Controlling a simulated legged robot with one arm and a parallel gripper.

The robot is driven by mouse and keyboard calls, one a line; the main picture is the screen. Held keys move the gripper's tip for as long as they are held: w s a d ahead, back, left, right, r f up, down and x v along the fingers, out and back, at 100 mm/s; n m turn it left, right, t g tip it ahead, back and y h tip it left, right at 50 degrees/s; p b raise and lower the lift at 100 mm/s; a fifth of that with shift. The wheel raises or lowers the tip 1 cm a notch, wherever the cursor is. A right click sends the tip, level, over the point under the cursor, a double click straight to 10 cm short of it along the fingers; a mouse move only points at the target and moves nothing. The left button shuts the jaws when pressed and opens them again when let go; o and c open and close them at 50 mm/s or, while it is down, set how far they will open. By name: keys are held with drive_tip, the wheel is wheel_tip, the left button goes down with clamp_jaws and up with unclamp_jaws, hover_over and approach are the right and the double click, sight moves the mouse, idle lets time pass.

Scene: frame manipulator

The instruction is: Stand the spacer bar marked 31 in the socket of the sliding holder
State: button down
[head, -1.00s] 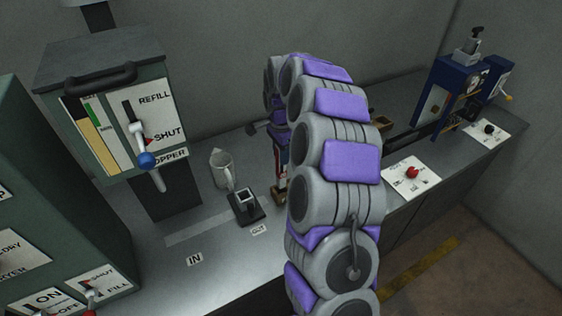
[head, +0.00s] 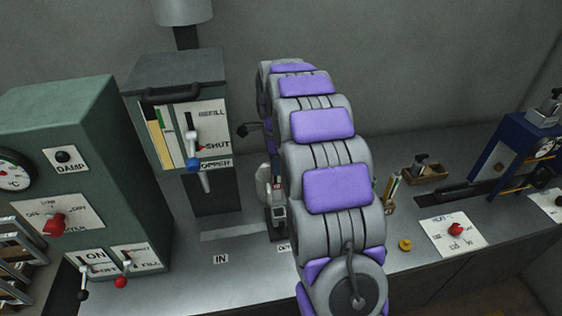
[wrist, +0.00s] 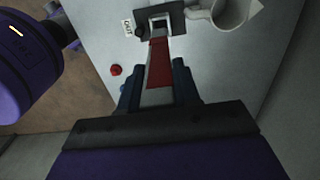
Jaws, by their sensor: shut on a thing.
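My gripper (wrist: 157,70) is shut on a spacer bar (wrist: 159,58) with a red face and pale ends. No number can be read on it. In the wrist view the bar's far end points at the grey square socket of the sliding holder (wrist: 176,21), which has a dark base. The end overlaps the socket mouth there; I cannot tell whether it is inside or just above. In the head view the holder (head: 276,216) shows beside my arm, which hides most of my gripper and the bar.
A pale jug (wrist: 231,12) stands close beside the holder; my arm partly covers it in the head view (head: 263,182). A small rack with bars (head: 391,193) and a wooden tray (head: 424,173) lie to the right. The hopper cabinet (head: 180,110) stands behind left.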

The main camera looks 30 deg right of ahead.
drive_tip(key=b, duration=0.3)
hover_over(279, 193)
drive_tip(key=w+d, duration=0.1)
drive_tip(key=d, duration=0.1)
wheel_tip(279, 193, down, 6)
drive_tip(key=a+f, duration=0.2)
drive_tip(key=f, duration=0.1)
drive_tip(key=shift+w+a+f+b, duration=0.1)
drive_tip(key=shift+w+f+b, duration=0.1)
drive_tip(key=shift+b, duration=0.2)
drive_tip(key=shift+d+f, duration=0.35)
drive_tip(key=shift+f, duration=0.55)
drive_tip(key=shift+d+f, duration=0.35)
drive_tip(key=shift+f, duration=0.55)
drive_tip(key=shift+a, duration=0.5)
drive_tip(key=shift+d+f, duration=0.1)
drive_tip(key=shift+f, duration=0.05)
drive_tip(key=shift+d+f, duration=0.2)
drive_tip(key=shift+s, duration=0.1)
drive_tip(key=shift+a, duration=0.1)
